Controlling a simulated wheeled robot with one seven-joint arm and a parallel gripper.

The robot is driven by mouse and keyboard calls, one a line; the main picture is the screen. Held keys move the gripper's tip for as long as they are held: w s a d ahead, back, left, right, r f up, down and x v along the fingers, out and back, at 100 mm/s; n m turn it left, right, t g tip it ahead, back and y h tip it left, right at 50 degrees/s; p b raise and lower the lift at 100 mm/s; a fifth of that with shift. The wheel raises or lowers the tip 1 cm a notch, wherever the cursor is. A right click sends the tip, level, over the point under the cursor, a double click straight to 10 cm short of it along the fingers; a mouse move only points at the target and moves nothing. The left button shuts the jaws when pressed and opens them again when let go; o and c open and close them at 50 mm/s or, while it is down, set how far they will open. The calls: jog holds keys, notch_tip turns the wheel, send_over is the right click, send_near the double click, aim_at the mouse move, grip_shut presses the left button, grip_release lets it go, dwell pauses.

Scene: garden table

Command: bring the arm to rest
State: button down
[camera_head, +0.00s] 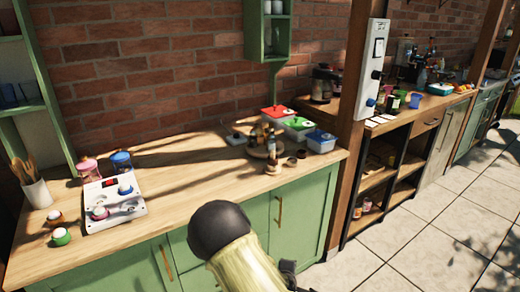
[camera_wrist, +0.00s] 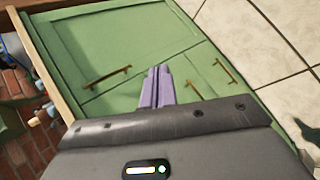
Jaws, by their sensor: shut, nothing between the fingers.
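My gripper (camera_wrist: 157,87) shows in the wrist view with its two purple-grey fingers closed together and nothing between them. It is in front of the green cabinet doors (camera_wrist: 120,42), apart from the wooden counter. In the head view my arm rises at the bottom middle, with a dark rounded joint and a pale yellow link. The fingers are not clearly visible in the head view; a small dark part shows at the bottom edge.
The wooden counter (camera_head: 185,187) holds a white panel (camera_head: 113,207), a utensil cup (camera_head: 37,193), jars and several coloured-lid containers (camera_head: 298,128). A wooden post (camera_head: 346,180) stands right of the counter. Open shelves (camera_head: 385,175) are beyond it. The tiled floor (camera_head: 420,240) is clear at right.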

jog(key=s+d+r+m+g+y, duration=0.2)
jog(key=s+d+r+m+g, duration=0.1)
jog(key=s+r+m, duration=0.6)
jog(key=s+d+r+m+g+y, duration=0.1)
jog(key=s+d+r+m+g, duration=0.2)
jog(key=s+r+m, duration=0.55)
notch_tip(320, 180, up, 18)
jog(key=s+n+p, duration=0.1)
jog(key=n+p, duration=0.1)
jog(key=p, duration=1.6)
jog(key=shift+s+r, duration=0.2)
jog(key=shift+f, duration=0.1)
